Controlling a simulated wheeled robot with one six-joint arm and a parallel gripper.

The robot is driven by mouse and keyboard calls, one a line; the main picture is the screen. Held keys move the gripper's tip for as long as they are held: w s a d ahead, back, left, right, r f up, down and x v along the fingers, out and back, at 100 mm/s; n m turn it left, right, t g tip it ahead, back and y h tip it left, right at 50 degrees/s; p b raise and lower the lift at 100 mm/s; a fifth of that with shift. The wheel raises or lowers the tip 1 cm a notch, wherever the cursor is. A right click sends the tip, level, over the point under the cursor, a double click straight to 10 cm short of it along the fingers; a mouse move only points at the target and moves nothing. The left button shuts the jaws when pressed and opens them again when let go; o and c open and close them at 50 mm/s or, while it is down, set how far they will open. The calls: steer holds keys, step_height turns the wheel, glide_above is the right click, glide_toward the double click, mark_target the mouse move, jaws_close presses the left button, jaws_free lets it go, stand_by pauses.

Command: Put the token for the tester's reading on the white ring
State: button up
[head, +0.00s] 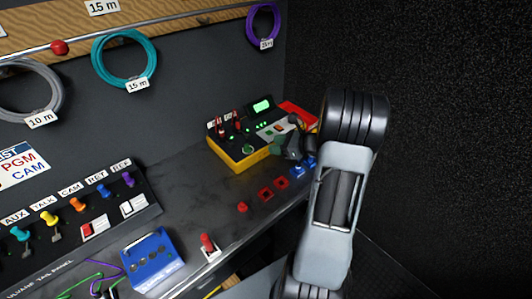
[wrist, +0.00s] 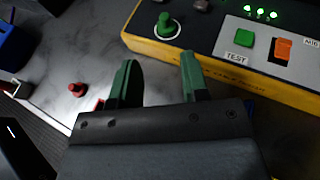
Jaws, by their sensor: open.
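The tester (head: 228,153) is a yellow-sided box with a grey and dark top and a lit green display (head: 262,105); the reading is too small to make out. In the wrist view, a green peg-like piece (wrist: 165,20) stands upright inside the white ring (wrist: 177,33) on the tester's near corner. I cannot tell whether it is a token or a fixed knob. My gripper (wrist: 157,78) is open, its two dark green fingers apart with nothing seen between them, just short of the tester's yellow edge. In the head view, my gripper (head: 289,147) is partly hidden by my arm.
A red round-topped piece (head: 242,207), red square pads (head: 265,195) and blue pieces (head: 297,172) line the counter before the tester. The tester has a green TEST button (wrist: 243,38) and an orange switch (wrist: 283,48). A blue box (head: 152,262) stands at the front left.

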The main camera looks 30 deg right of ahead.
steer(key=s+a+r+n+g+h, duration=0.1)
steer(key=s+a+r+n+g, duration=0.1)
steer(key=s+a+n+g, duration=0.4)
steer(key=s+a+r+n+g, duration=0.1)
steer(key=a+r+n+g, duration=0.15)
steer(key=a+n, duration=0.55)
steer(key=s+a+r+n+h, duration=0.2)
steer(key=s+n+h, duration=0.1)
steer(key=s+n, duration=0.2)
steer(key=s+a+r+n+t+h, duration=0.1)
steer(key=s+n+h, duration=0.3)
steer(key=n, duration=0.5)
steer(key=shift+s+a+r, duration=0.35)
steer(key=shift+s+a, duration=0.35)
steer(key=shift+a, duration=0.1)
steer(key=shift+r, duration=0.1)
steer(key=shift+r+p, duration=0.3)
